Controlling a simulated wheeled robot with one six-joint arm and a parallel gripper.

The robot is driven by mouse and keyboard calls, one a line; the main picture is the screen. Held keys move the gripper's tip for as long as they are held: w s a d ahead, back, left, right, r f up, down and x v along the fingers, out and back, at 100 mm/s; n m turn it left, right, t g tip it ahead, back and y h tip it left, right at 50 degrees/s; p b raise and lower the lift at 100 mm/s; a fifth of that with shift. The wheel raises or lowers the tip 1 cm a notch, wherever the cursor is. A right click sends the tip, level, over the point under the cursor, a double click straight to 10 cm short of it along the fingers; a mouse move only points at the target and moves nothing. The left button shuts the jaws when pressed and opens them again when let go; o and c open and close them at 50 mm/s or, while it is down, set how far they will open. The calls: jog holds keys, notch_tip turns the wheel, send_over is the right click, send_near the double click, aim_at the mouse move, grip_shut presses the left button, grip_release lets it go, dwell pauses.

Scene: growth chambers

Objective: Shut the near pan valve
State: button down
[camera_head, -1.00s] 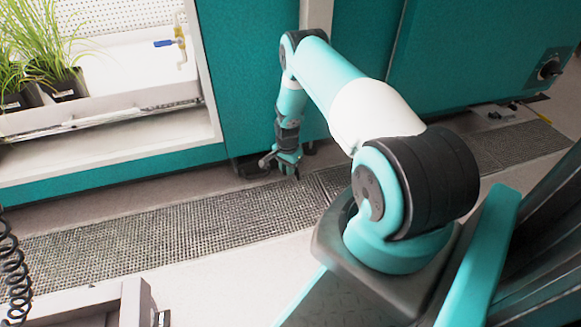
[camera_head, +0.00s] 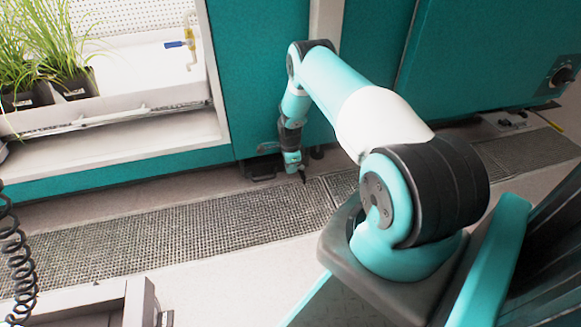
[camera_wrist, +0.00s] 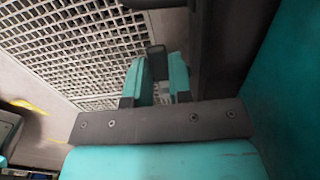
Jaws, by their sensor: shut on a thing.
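The valve with a blue lever handle (camera_head: 174,44) sits on a brass pipe fitting inside the open chamber at upper left. The lever points left, roughly level. My gripper (camera_head: 302,173) hangs low over the floor in front of the teal cabinet, well to the right of and below the valve, apart from it. In the wrist view, its two teal fingers (camera_wrist: 158,72) are close together on a small dark piece (camera_wrist: 156,50), which I cannot identify. The valve is not visible in the wrist view.
Potted grass plants (camera_head: 72,82) stand in the chamber tray, left of the valve. A teal post (camera_head: 245,80) borders the chamber opening on the right. A floor grating (camera_head: 200,225) runs below. A control knob (camera_head: 563,75) is at far right.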

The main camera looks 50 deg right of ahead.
dwell(0.4)
jog(key=c, duration=1)
grip_release()
jog(key=shift+r, duration=0.1)
notch_tip(320, 180, up, 17)
jog(key=p, duration=0.9)
jog(key=shift+r, duration=0.1)
